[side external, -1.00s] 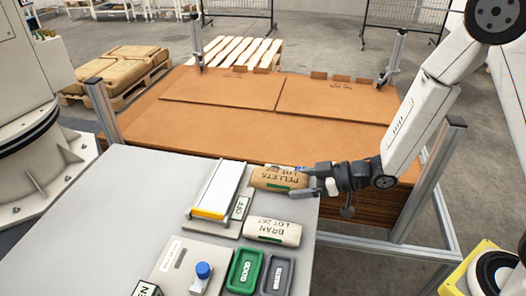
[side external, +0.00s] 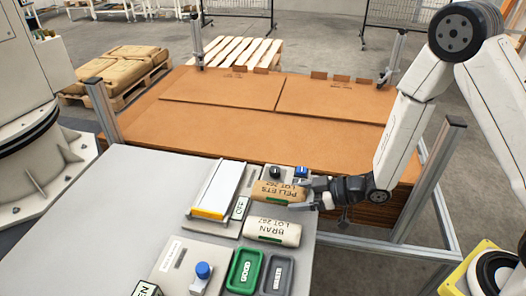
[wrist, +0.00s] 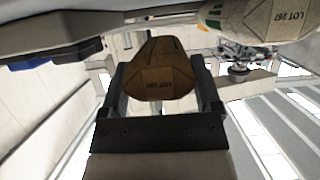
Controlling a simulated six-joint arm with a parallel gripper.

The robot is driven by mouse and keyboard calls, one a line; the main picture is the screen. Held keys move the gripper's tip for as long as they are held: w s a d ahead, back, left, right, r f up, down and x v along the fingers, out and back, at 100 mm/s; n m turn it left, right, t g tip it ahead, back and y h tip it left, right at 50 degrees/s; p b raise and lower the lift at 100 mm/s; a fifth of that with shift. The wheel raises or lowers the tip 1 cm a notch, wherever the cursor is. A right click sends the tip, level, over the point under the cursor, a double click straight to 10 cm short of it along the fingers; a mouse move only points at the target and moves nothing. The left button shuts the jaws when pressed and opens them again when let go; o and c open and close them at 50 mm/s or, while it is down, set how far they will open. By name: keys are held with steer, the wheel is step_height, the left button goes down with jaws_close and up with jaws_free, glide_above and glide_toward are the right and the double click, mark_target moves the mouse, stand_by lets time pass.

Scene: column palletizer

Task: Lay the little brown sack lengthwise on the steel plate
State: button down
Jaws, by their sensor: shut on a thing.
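The little brown sack (side external: 276,193), marked PELLETS, is in my gripper (side external: 306,195), which is shut on its right end. In the wrist view the brown sack (wrist: 160,75) sits between the two fingers with its end towards the camera. The sack points left, roughly level, just behind the paler BRAN sack. The steel plate (side external: 219,184) is a pale, narrow slab with an orange front edge, left of the sack and apart from it. I cannot tell how high the sack is above the table.
The BRAN sack (side external: 272,230) lies close in front; it also shows in the wrist view (wrist: 270,18). A black knob (side external: 275,172) and a blue item (side external: 301,172) stand behind. Green (side external: 245,268) and grey (side external: 278,275) trays are in front. The table's left (side external: 110,205) is clear.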

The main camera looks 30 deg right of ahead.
steer(key=shift+f, duration=0.1)
steer(key=shift+f, duration=1.7)
steer(key=shift+f, duration=0.1)
jaws_free()
steer(key=v, duration=1.2)
